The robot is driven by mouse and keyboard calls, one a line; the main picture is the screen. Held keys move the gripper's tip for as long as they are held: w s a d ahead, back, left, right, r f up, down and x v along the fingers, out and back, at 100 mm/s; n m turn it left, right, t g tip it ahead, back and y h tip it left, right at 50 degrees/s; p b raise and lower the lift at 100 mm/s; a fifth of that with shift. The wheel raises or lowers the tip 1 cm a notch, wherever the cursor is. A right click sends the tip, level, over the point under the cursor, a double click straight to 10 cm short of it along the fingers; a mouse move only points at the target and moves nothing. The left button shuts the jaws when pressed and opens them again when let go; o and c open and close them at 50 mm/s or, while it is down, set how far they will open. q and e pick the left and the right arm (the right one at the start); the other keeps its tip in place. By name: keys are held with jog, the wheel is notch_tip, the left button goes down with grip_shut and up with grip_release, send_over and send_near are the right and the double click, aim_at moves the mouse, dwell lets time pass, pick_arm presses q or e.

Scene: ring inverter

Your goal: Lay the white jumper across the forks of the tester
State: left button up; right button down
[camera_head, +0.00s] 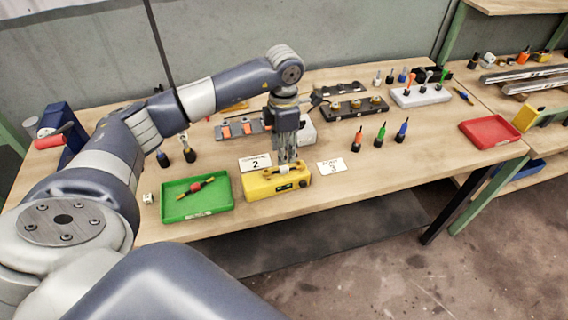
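The yellow tester (261,191) sits at the front edge of the bench, with small posts on top that look like its forks. A small whitish piece (284,169), which may be the white jumper, shows at the tester's top; I cannot tell if it rests on the forks. My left gripper (287,159) points straight down right over the tester, its fingertips close to that piece. The fingers hide part of it, and whether they grip it is too small to tell. My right gripper is out of view.

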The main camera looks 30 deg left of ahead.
aim_at(284, 167)
pick_arm(q)
notch_tip(284, 167, up, 6)
jog(key=b, duration=0.1)
dwell(0.5)
